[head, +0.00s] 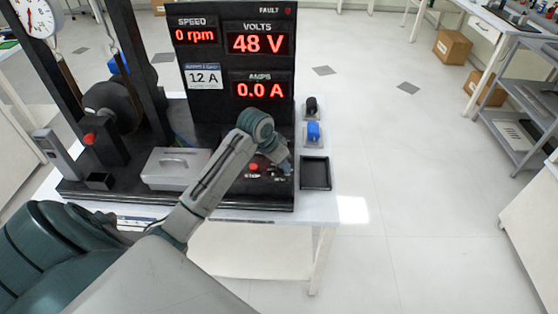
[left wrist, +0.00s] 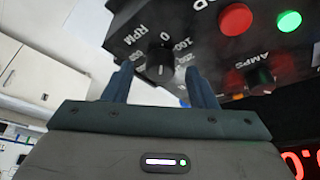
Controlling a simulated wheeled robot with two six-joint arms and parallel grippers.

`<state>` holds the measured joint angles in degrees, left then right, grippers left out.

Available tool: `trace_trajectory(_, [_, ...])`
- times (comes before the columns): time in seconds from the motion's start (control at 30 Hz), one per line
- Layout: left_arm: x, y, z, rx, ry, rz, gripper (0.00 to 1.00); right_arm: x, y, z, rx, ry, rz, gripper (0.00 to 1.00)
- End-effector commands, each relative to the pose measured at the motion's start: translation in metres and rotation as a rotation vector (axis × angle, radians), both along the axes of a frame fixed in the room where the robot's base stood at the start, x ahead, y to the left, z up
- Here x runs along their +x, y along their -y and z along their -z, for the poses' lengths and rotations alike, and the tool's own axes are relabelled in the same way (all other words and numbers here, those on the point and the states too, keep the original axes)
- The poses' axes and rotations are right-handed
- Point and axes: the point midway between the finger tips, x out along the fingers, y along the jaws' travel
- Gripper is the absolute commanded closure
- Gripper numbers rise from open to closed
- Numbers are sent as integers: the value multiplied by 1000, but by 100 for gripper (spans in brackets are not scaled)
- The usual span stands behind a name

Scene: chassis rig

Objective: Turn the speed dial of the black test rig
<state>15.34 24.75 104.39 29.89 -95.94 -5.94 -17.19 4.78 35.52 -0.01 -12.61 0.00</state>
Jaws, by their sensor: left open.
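The black test rig (head: 222,125) stands on a white table, with lit displays reading 0 rpm, 48 V and 0.0 A. The speed dial (left wrist: 162,60) is a black knob with RPM numbers around it in the left wrist view. My left gripper (left wrist: 160,72) is open, its two fingers on either side of the dial in that view, with gaps beside it. Whether the fingertips reach past the knob's face I cannot tell. In the head view my left gripper (head: 281,162) is at the rig's lower right panel, and my own wrist hides the dial. My right gripper is not in view.
A red button (left wrist: 235,19), a green button (left wrist: 289,21) and an AMPS knob (left wrist: 262,80) sit near the dial. A grey lidded box (head: 175,168) lies left of my arm. A black tray (head: 315,174) and a blue object (head: 313,131) stand right of the rig.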

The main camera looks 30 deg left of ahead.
Motion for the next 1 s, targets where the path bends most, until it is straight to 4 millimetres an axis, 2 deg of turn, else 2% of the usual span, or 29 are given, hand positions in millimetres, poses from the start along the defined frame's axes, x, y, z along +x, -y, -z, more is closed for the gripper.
trace_trajectory(0.37, [2,1,6,1,0,0,48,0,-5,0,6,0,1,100])
trace_trajectory(0.6, [2,1,6,1,0,0,93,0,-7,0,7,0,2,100])
trace_trajectory(1.0, [2,0,4,1,-1,71,93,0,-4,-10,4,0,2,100])
